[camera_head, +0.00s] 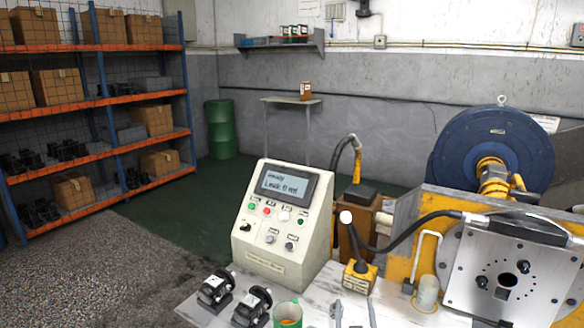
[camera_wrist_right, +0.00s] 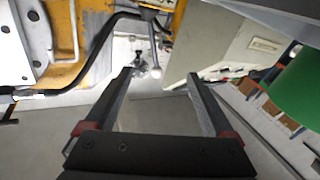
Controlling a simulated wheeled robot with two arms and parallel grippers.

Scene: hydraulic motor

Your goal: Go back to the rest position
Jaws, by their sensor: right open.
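My right gripper (camera_head: 355,312) shows at the bottom edge of the head view as two grey fingertips, over the white table between the green mug and the yellow machine. In the right wrist view its two dark fingers (camera_wrist_right: 161,75) stand wide apart with nothing between them. The gripper is open and empty. My left gripper is in neither view.
A control box (camera_head: 285,220) with a screen stands on the table (camera_head: 325,288). Two black motors (camera_head: 215,289) and a green mug (camera_head: 288,314) sit at the front. A yellow machine (camera_head: 425,235) with a steel plate (camera_head: 515,270) is at right. Shelves (camera_head: 95,105) stand far left.

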